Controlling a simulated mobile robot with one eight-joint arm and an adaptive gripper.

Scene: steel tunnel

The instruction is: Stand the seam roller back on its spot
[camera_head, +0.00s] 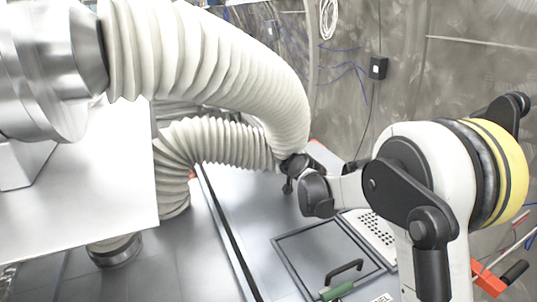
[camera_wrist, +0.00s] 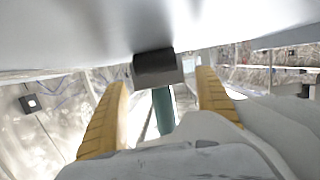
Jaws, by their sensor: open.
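In the wrist view my gripper (camera_wrist: 163,78) is open, with one yellow finger on each side. Between the fingers is what looks like the seam roller, with a black cylinder (camera_wrist: 154,67) on a grey block and a teal part (camera_wrist: 163,110) below it. A gap shows on both sides of it, so the fingers appear not to touch it. A pale grey surface (camera_wrist: 90,30) lies right above it. I cannot tell what the roller rests on, and its spot is not identifiable. In the head view the fingers are not clearly seen.
Thick white corrugated hoses (camera_head: 215,65) arch over the steel bench (camera_head: 255,205). A black-framed panel (camera_head: 300,243) carries a black handle (camera_head: 345,270), with a green piece (camera_head: 337,291) beside it. A perforated white plate (camera_head: 370,235) is close by. A black wall box (camera_head: 378,67) hangs behind.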

